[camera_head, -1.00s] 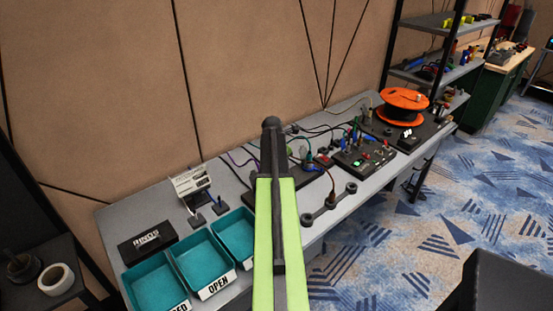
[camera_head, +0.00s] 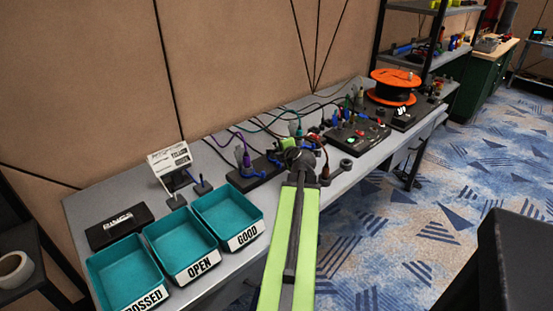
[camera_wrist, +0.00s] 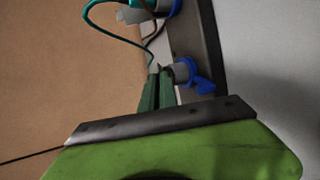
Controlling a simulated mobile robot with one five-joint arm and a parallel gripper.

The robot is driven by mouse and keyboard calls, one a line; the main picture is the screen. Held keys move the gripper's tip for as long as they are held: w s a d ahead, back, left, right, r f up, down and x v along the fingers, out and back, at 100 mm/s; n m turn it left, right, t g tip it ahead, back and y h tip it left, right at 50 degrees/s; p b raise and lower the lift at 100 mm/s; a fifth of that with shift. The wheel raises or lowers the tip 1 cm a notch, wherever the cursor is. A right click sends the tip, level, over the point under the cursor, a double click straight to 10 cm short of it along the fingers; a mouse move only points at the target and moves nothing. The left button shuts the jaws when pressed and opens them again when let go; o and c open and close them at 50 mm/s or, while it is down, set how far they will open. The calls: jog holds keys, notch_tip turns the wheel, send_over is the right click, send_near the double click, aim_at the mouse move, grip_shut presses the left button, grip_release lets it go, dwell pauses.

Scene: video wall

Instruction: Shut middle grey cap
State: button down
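A dark block (camera_head: 247,182) lies along the bench, bearing grey sockets with blue flip caps. In the wrist view, a grey cap (camera_wrist: 182,71) with a blue lever (camera_wrist: 205,86) sits on the block's edge, just right of my fingertips. Another grey cap with a blue ring (camera_wrist: 163,8) is at the top. My gripper (camera_wrist: 157,74) has two dark green fingers close together beside the nearer cap; contact is unclear. In the head view my gripper (camera_head: 291,144) is over the block's right part and hides the caps there. I cannot tell which cap is the middle one.
Teal bins (camera_head: 228,213) labelled GOOD, OPEN and one partly cut off stand front left. A dark box (camera_head: 119,226) and a small sign (camera_head: 170,158) are behind them. A panel with switches (camera_head: 357,136) and an orange reel (camera_head: 393,86) stand to the right. Cables run behind the block.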

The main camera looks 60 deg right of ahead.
jog(key=f+t+b, duration=0.1)
jog(key=b, duration=0.2)
jog(key=shift+f+h, duration=0.35)
jog(key=shift+h, duration=0.05)
jog(key=shift+m+t+b, duration=0.3)
jog(key=shift+b, duration=0.15)
jog(key=shift+s+r, duration=0.1)
jog(key=c, duration=1.6)
grip_release()
jog(key=shift+c, duration=0.2)
